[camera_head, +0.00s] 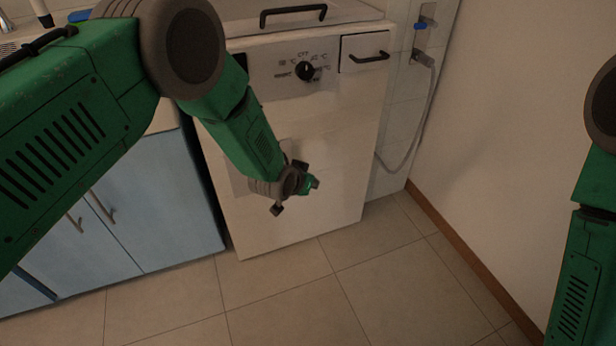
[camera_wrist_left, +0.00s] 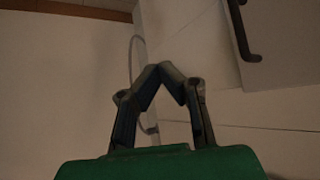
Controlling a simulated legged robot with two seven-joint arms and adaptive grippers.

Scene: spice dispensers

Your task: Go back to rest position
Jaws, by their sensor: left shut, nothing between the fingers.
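My left arm comes in from the left in the head view and reaches down in front of a white washing machine (camera_head: 345,120). Its left gripper (camera_head: 312,184) hangs near the machine's lower front. In the left wrist view the fingertips of the left gripper (camera_wrist_left: 172,72) meet, with nothing between them. My right arm shows at the right edge of the head view, hanging downward. Its gripper is out of the picture. No spice dispensers show in either view.
Blue cabinets (camera_head: 150,200) stand left of the washing machine. A hose (camera_head: 425,110) hangs at its right, beside a bare wall (camera_head: 510,130). The tiled floor (camera_head: 290,290) in front is clear. A drawer handle (camera_wrist_left: 243,35) shows in the left wrist view.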

